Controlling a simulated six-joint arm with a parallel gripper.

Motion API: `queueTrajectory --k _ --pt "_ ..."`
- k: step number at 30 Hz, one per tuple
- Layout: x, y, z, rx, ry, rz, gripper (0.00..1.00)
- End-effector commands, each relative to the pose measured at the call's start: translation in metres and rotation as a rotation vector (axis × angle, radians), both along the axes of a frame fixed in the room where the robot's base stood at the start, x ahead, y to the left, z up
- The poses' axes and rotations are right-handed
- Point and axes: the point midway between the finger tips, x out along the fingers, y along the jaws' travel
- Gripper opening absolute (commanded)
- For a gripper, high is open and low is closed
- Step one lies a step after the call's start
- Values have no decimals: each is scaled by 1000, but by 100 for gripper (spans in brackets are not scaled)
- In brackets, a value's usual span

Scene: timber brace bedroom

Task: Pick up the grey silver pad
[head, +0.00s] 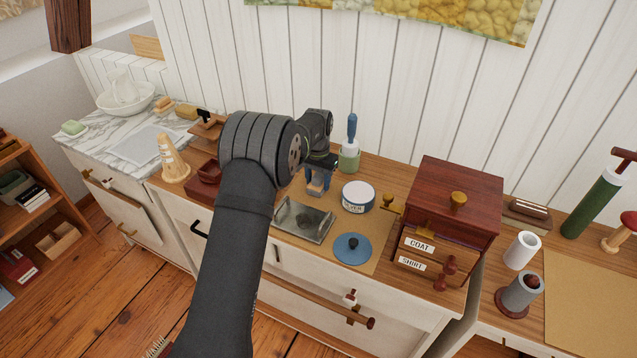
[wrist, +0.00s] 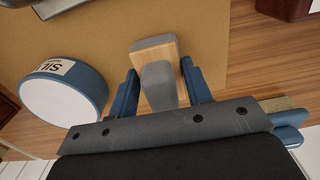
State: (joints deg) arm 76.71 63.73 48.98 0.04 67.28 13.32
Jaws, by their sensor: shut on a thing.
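The grey silver pad (wrist: 158,82) shows in the wrist view as a small light-wood block with a grey edge and a grey upper part. My gripper (wrist: 160,84) has its blue fingers on either side of the grey part and is shut on it. In the head view my gripper (head: 318,184) points down at the back of the brown mat, behind the metal tray and left of the round tin. The pad is largely hidden there by the fingers. I cannot tell whether it touches the mat.
A white-topped blue tin (head: 358,197) labelled silver stands close by; it also shows in the wrist view (wrist: 62,98). A metal tray (head: 303,222) and blue lid (head: 352,248) lie in front.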

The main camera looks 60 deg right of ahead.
Motion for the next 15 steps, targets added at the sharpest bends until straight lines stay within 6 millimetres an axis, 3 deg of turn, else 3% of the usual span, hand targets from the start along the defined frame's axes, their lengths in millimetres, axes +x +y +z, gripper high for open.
queueTrajectory --k 8,15 --pt "0 -1 10 -2 0 0 20" --pt "-5 1 46 -2 0 -3 20"
